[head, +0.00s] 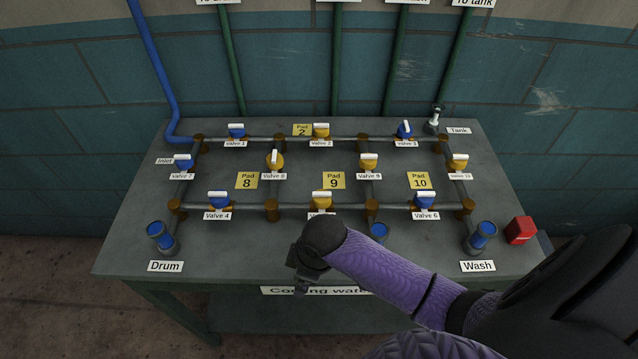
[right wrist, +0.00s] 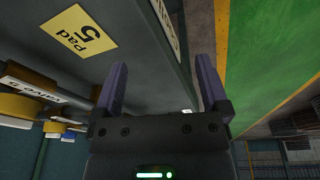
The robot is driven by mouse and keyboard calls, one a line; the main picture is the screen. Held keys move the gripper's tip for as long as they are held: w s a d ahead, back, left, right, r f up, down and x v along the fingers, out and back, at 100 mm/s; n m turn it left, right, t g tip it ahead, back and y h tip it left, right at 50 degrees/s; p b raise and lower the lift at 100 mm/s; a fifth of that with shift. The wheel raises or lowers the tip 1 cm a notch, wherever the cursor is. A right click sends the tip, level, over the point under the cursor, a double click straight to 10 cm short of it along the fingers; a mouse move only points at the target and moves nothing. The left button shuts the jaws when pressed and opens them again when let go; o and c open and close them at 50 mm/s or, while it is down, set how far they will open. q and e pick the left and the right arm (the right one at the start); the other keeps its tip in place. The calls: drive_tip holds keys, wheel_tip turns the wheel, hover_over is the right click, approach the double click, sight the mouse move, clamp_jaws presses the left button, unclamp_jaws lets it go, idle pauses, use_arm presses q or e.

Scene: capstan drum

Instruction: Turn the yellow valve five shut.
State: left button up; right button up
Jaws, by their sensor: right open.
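Yellow valve five (head: 321,201) sits on the front pipe of the bench, between blue valve 4 (head: 218,201) and blue valve 6 (head: 425,201). Its white handle lies left to right, along the pipe. Its label is partly hidden by my right arm. In the right wrist view a yellow valve (right wrist: 18,106) with a white label shows at the left edge, outside the jaws. My right gripper (head: 306,283) is in front of valve five, over the bench's front edge. Its two fingers (right wrist: 162,68) are apart with nothing between them. My left gripper is not in view.
The yellow Pad 5 plate (right wrist: 82,32) lies on the bench front in the wrist view. A blue-topped cup (head: 379,231) stands close behind my right forearm. Drum (head: 162,237) and Wash (head: 481,237) cups and a red box (head: 520,230) stand along the front.

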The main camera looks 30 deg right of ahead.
sight(322, 194)
drive_tip(key=w+d+r+n+g+h, duration=0.15)
drive_tip(key=w+d+r+n, duration=0.35)
drive_tip(key=w+d+r, duration=0.7)
drive_tip(key=f+b, duration=0.1)
drive_tip(key=f, duration=0.4)
drive_tip(key=a+f+b, duration=0.1)
drive_tip(key=f, duration=0.2)
drive_tip(key=shift+s+f+b, duration=0.2)
drive_tip(key=shift+s+b, duration=0.1)
drive_tip(key=shift+b, duration=0.05)
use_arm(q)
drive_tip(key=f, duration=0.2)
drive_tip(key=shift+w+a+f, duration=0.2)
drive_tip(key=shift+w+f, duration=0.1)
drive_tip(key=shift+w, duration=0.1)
